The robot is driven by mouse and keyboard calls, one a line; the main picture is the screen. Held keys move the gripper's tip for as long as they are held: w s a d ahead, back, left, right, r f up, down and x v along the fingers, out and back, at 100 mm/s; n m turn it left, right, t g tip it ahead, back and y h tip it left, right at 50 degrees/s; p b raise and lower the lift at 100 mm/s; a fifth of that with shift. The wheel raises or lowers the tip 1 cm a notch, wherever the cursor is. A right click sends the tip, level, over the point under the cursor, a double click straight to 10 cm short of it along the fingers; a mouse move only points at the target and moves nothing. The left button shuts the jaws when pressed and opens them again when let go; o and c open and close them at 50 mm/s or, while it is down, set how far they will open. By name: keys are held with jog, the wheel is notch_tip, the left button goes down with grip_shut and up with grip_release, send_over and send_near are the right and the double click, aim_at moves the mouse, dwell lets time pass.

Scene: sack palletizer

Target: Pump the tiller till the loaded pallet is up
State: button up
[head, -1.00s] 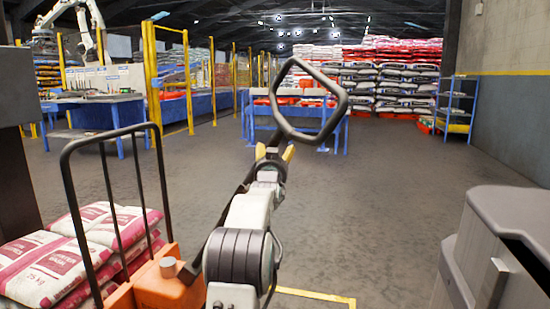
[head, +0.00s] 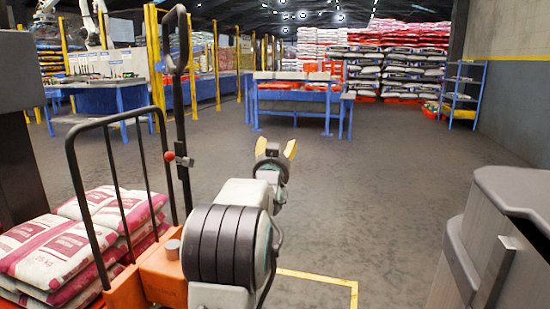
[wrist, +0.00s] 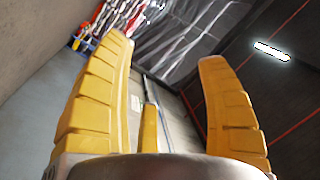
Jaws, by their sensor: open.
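The black tiller (head: 179,120) of the orange pallet truck (head: 162,278) stands almost upright left of my arm, its loop handle at the top. A red knob (head: 169,156) sits partway up its shaft. My gripper (head: 275,148) is open and empty, to the right of the tiller and apart from it. In the wrist view my yellow fingers (wrist: 165,50) are spread with no tiller between them. Red and white sacks (head: 75,235) lie stacked behind the truck's black tube frame (head: 80,190). The pallet under them is mostly hidden, so its height cannot be told.
A blue table (head: 300,96) stands ahead, with a blue rack (head: 462,95) by the right wall. Yellow posts (head: 155,70) and a blue workbench (head: 105,100) are at left. Grey floor is clear ahead; a yellow floor line (head: 320,276) lies nearby.

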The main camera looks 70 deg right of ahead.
jog(key=shift+v, duration=1.8)
jog(key=shift+w, duration=0.1)
